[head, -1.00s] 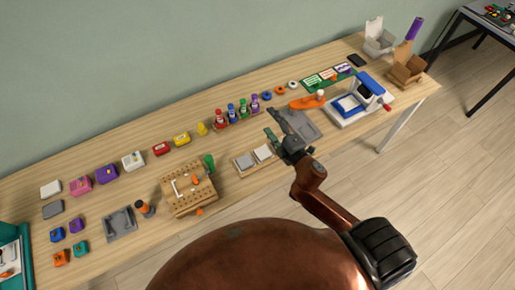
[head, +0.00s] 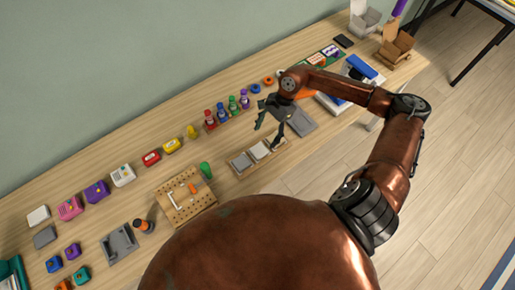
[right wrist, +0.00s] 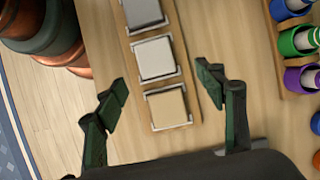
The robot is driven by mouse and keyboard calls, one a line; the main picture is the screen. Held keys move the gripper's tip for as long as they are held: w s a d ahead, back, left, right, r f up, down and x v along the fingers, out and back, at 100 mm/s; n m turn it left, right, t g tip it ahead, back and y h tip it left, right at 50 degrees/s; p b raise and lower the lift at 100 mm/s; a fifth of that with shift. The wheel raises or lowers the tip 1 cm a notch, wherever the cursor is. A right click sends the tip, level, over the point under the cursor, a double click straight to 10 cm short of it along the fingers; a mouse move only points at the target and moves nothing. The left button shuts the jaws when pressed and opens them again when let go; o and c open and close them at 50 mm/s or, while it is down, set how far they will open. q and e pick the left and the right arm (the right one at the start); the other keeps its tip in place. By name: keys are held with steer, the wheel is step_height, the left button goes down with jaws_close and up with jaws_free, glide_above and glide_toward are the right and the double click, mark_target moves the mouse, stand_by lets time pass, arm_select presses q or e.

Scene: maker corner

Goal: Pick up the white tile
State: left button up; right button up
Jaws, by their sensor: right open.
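The white tile (right wrist: 155,59) lies in the middle place of a wooden tray (right wrist: 185,75), between a grey tile (right wrist: 143,12) and a beige tile (right wrist: 168,106). In the head view the white tile (head: 259,151) shows in the tray at the front of the table. My right gripper (head: 268,139) is open and empty above the tray's right end. In the right wrist view its fingers (right wrist: 164,88) spread on both sides of the tile row, near the white and beige tiles. My left gripper is not in view.
Several coloured bottles (head: 227,110) stand in a rack behind the tray. Bare table lies between tray and bottles.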

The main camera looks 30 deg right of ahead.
mark_target(260, 150)
steer(key=x, duration=0.2)
steer(key=shift+a+f, duration=0.2)
steer(key=shift+a, duration=0.1)
steer(key=x, duration=0.5)
steer(key=shift+s+d, duration=0.1)
steer(key=shift+s, duration=0.25)
steer(key=shift+r, duration=0.1)
steer(key=shift+c, duration=0.5)
steer(key=c, duration=1.1)
